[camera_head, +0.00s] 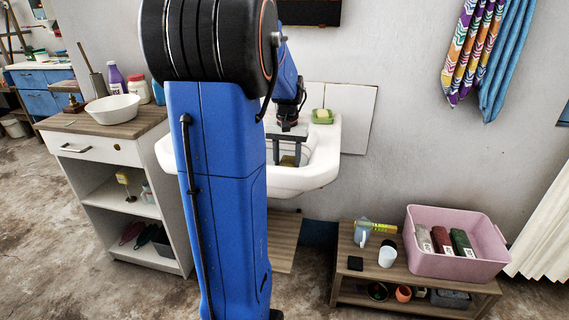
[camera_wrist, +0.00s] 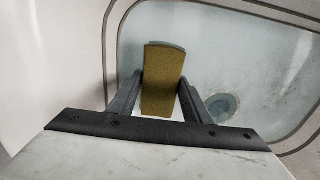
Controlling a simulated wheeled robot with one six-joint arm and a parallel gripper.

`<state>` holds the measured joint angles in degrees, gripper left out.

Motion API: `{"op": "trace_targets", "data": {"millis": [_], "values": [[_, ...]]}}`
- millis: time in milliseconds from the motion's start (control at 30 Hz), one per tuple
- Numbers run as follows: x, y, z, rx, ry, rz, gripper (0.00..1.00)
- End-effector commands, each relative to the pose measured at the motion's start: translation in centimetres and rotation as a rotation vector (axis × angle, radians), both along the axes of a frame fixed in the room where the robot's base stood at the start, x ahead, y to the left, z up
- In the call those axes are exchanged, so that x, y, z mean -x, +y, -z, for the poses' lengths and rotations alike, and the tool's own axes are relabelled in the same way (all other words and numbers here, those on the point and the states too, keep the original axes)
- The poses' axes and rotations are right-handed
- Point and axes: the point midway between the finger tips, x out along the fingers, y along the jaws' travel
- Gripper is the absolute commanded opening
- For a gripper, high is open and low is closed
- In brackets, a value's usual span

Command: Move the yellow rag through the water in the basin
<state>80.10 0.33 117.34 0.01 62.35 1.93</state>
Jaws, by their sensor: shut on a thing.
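My gripper (camera_wrist: 162,100) is shut on the yellow rag (camera_wrist: 162,75), which looks like a stiff, olive-yellow slab between the two fingers. The white basin (camera_head: 300,180) is fixed at the wall, and my gripper points down into it in the head view (camera_head: 289,150). In the wrist view the rag is over the pale bluish inside of the basin (camera_wrist: 270,60), with a round drain (camera_wrist: 222,105) to the right of the fingers. I cannot tell whether the rag touches the water. My blue arm hides the left middle of the basin in the head view.
A green soap dish (camera_head: 322,117) stands on the basin's back rim. Left is a cabinet (camera_head: 95,130) with a white bowl (camera_head: 112,109) and bottles. Right is a low wooden bench (camera_head: 345,270) with a pink crate (camera_head: 455,262), a white cup (camera_head: 387,254) and a jug (camera_head: 362,233).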

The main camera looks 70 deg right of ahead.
Motion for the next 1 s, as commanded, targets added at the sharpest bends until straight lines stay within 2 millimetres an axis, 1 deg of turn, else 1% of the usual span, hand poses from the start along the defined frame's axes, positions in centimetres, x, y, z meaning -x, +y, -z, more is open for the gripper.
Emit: {"op": "trace_targets", "data": {"millis": [167,1000], "values": [[0.0,0.0,-0.4,0.001,0.000,0.000,0.09],[0.0,0.0,-7.1,0.001,0.000,0.000,0.09]]}}
